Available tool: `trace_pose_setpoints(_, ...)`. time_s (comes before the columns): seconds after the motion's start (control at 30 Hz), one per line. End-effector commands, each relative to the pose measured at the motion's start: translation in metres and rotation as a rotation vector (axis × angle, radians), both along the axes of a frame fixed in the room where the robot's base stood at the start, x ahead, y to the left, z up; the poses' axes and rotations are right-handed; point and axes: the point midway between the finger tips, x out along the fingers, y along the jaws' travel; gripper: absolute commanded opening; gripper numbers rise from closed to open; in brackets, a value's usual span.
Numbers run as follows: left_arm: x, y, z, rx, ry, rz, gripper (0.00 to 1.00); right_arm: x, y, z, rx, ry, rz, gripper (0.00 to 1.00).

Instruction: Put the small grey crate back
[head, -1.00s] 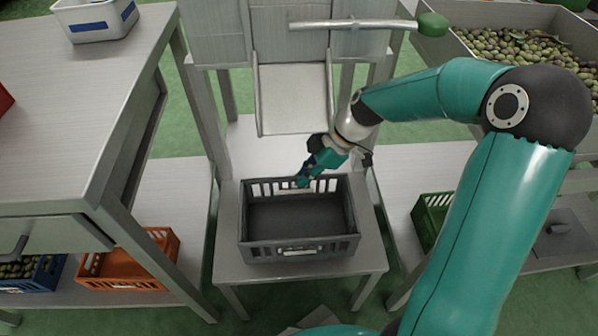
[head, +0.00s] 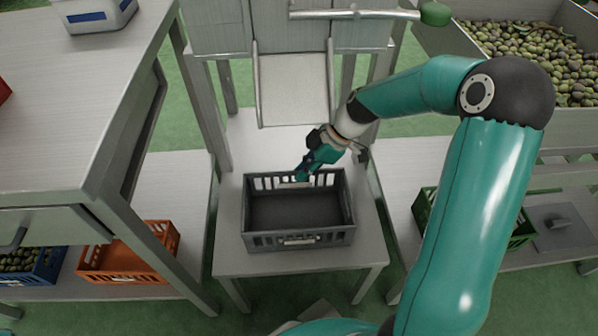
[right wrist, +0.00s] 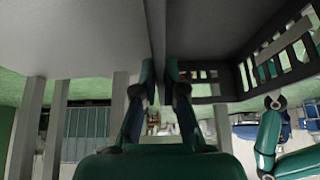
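The small grey crate (head: 300,240) is empty, with slatted sides, and sits upright over the small metal table (head: 245,264) in the middle of the head view. I cannot tell whether its bottom touches the table top. My right gripper (head: 303,174) is at the crate's far rim. In the right wrist view the fingers (right wrist: 158,78) lie on either side of the crate's wall, close against it; the crate's slatted side (right wrist: 270,55) shows at the right. It looks shut on that wall. The fingertips are partly hidden in the head view.
A metal chute (head: 293,90) stands behind the crate. A workbench (head: 75,120) is at the left, with an orange crate (head: 120,277) and a blue crate (head: 40,277) on its lower shelf. A green crate (head: 428,212) is at the right, below an olive bin (head: 575,125).

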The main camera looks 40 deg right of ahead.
Motion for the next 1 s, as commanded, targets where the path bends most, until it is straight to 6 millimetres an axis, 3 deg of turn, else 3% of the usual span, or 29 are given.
trace_pose_setpoints(0.03,0.0,0.0,0.001,0.0,0.0,0.0,0.4,0.0,0.0,0.0,0.0,0.0,0.0,0.22)
trace_pose_setpoints(0.1,0.0,0.0,0.001,0.0,0.0,0.0,0.4,0.0,0.0,0.0,0.0,0.0,0.0,0.31)
trace_pose_setpoints(0.47,0.0,0.0,0.005,0.0,0.0,0.0,0.4,0.0,0.0,0.004,0.0,0.001,0.001,0.31)
trace_pose_setpoints(1.0,0.0,0.0,0.027,0.0,0.0,0.0,0.4,-0.018,-0.032,0.064,0.0,0.0,0.0,0.31)
